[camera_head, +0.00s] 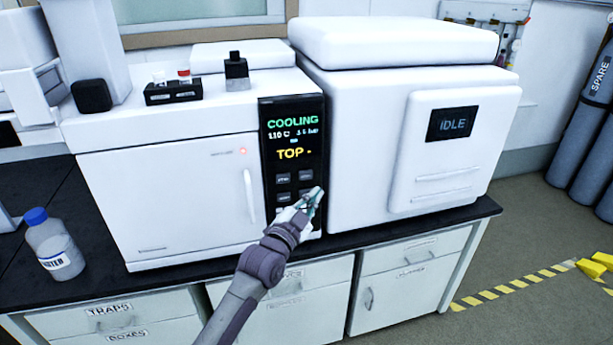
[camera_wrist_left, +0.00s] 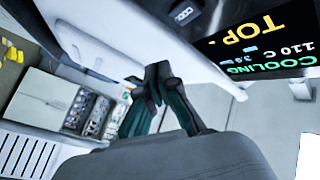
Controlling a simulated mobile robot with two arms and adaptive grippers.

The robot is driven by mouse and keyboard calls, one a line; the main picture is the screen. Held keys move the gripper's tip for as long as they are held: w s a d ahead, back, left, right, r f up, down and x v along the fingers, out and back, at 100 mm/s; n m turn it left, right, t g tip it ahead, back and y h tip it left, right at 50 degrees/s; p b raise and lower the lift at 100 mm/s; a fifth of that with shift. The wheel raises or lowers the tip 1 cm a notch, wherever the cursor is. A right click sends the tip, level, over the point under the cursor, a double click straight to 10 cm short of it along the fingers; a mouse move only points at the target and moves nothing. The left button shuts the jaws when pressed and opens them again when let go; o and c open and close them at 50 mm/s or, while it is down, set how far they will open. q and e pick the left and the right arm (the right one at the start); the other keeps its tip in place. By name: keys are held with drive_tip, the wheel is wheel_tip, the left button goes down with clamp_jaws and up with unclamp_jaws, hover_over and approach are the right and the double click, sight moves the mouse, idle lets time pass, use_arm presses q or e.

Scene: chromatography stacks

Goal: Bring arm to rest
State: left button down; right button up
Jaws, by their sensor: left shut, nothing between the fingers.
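My left gripper (camera_head: 313,199) is shut and empty. In the head view it is in front of the lower part of the black control panel (camera_head: 292,143) and hides some of its buttons; I cannot tell whether it touches the panel. The panel reads "COOLING", "110 C" and "TOP". In the left wrist view the dark green fingers (camera_wrist_left: 156,72) are together at the tips, and the panel screen (camera_wrist_left: 258,45) shows upside down at the upper right. My right gripper is not in view.
The white oven unit (camera_head: 170,200) and the white "IDLE" unit (camera_head: 350,130) stand on the black bench. A blue-capped water bottle (camera_head: 54,245) stands at the left. A vial rack (camera_head: 173,92) sits on top. Gas cylinders (camera_head: 582,135) stand at the far right.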

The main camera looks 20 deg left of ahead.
use_arm(q)
drive_tip(key=s+a+f+n+g+y, duration=0.1)
drive_tip(key=s+f+g, duration=0.15)
drive_tip(key=f, duration=0.85)
drive_tip(key=s+f+n+g, duration=0.15)
drive_tip(key=s+f, duration=0.25)
drive_tip(key=f, duration=0.7)
drive_tip(key=s+a+f+n+g+y, duration=0.1)
drive_tip(key=s+f+g, duration=0.25)
drive_tip(key=f, duration=0.75)
drive_tip(key=s+a+f+n+g, duration=0.15)
drive_tip(key=s+f+g, duration=0.25)
drive_tip(key=s+f, duration=1.4)
drive_tip(key=s+f+n+g+y, duration=0.1)
drive_tip(key=s+f+g, duration=0.2)
drive_tip(key=s, duration=1.2)
drive_tip(key=s+f+n+g, duration=0.1)
drive_tip(key=s+f+g, duration=0.2)
drive_tip(key=s+f, duration=0.5)
drive_tip(key=s, duration=0.7)
drive_tip(key=shift+s+a+f+g+y, duration=0.15)
drive_tip(key=shift+s+a+g+y, duration=0.15)
drive_tip(key=shift+a+g+y, duration=0.1)
